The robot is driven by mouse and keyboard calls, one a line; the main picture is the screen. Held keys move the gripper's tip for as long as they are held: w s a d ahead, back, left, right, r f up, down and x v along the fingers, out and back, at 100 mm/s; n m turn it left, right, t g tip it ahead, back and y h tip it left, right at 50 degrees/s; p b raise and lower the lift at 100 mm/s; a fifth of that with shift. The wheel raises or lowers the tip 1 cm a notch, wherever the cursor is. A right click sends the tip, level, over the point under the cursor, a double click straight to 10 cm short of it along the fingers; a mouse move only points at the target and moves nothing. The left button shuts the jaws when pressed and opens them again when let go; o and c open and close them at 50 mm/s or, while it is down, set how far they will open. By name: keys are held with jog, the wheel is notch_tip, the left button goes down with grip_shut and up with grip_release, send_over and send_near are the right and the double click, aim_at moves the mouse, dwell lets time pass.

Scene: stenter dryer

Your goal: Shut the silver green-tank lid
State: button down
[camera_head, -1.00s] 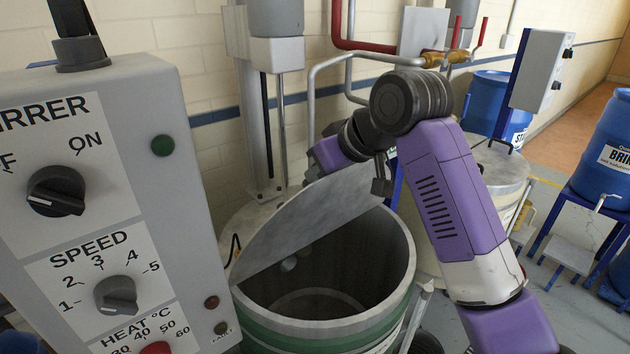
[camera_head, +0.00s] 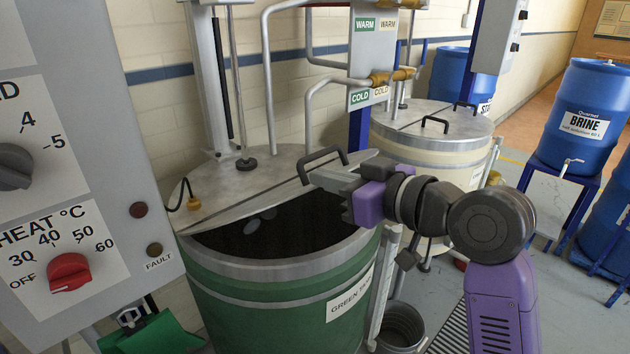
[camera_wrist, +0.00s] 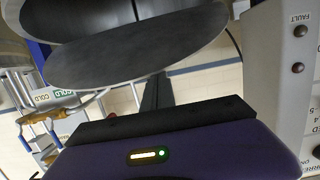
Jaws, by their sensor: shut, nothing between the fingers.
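The green tank (camera_head: 262,318) stands in front of me, with its label on the right side. Its silver lid flap (camera_head: 268,207) is tilted partway down over the front opening, and the dark inside still shows below its edge. The flap has a dark handle (camera_head: 322,162). My gripper (camera_head: 318,180) is shut and empty, at the right part of the flap beside the handle. I cannot tell whether it touches the flap. The wrist view shows the flap (camera_wrist: 140,50) as a grey half-disc just beyond the fingers.
The control panel (camera_head: 75,190) stands close at left. A cream tank (camera_head: 450,160) with a closed-looking lid is behind right. Pipes and valves (camera_head: 385,78) rise behind the tanks. A blue brine barrel (camera_head: 585,115) stands on a stand at far right. A bucket (camera_head: 402,328) sits low right.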

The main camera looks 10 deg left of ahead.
jog(key=shift+s+d+f+t+y+b, duration=0.4)
jog(key=shift+d+f+y+b, duration=0.1)
jog(key=shift+f+b, duration=1.5)
jog(key=shift+s+d+f+t+y+b, duration=0.45)
jog(key=shift+f+b, duration=1.15)
jog(key=shift+b, duration=0.8)
jog(key=shift+s+d+f+t+y+b, duration=0.3)
jog(key=shift+d+f+y+b, duration=0.25)
jog(key=shift+f+b, duration=1.45)
jog(key=shift+r, duration=0.2)
